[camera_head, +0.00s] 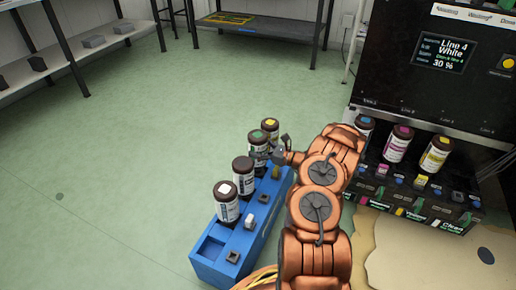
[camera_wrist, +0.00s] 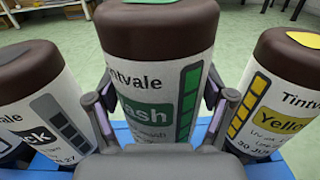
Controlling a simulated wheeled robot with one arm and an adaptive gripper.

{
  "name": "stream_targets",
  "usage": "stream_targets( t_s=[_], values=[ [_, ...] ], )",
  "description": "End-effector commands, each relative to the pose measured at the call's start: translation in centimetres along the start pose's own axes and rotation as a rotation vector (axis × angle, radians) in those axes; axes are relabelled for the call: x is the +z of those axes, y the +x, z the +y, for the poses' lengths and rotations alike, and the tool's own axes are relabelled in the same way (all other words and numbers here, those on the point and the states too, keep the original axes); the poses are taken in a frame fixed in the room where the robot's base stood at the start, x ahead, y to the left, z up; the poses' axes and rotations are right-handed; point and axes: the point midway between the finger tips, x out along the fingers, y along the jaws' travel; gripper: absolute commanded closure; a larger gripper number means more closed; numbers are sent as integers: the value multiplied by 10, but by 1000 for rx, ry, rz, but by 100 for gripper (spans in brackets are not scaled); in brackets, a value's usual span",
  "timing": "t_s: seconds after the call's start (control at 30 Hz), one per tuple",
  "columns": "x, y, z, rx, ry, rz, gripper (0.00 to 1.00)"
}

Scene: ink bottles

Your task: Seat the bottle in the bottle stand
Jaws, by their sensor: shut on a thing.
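The bottle in my gripper is white-labelled with a brown cap and a green top (camera_wrist: 150,75); the label reads "Tintvale" and "...ash". It also shows in the head view (camera_head: 258,138). My gripper (camera_wrist: 160,112) has one finger on each side of this bottle and is shut on it; it also shows in the head view (camera_head: 278,152). The bottle looks upright, among others at the blue bottle stand (camera_head: 213,272). Its base is hidden, so I cannot tell whether it is seated or raised.
In the blue stand are a white-topped bottle (camera_head: 227,205), a black-topped bottle (camera_head: 243,175) and a yellow-topped bottle (camera_head: 270,127). The near end has an empty square pocket (camera_head: 209,248). A black dispenser (camera_head: 430,90) with several bottles stands at right. The green floor at left is clear.

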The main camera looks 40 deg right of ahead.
Motion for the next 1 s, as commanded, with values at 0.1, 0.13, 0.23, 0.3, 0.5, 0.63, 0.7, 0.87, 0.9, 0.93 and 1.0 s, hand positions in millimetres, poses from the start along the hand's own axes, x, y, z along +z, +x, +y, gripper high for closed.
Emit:
stream_targets(
  t_s=[0.1, 0.13, 0.23, 0.3, 0.5, 0.63, 0.7, 0.87, 0.9, 0.93, 1.0],
  values=[
    [-1, 0, 0, 0, 0, -1, 76],
    [-2, 0, 0, 0, 0, -1, 76],
    [-5, 0, 0, 0, 0, -1, 76],
    [-7, 0, 0, -1, 0, -1, 76],
    [-12, 0, 0, -1, 0, -1, 76],
    [-16, 0, 0, -1, -1, -1, 76],
    [-17, 0, 0, 0, -1, -1, 76],
    [-17, 0, 0, 0, -1, -1, 76],
    [-17, 0, 0, 0, -1, -1, 76],
    [-17, 0, 0, -1, -1, -1, 76],
    [-17, 0, 0, -1, -1, -1, 76]
  ],
)
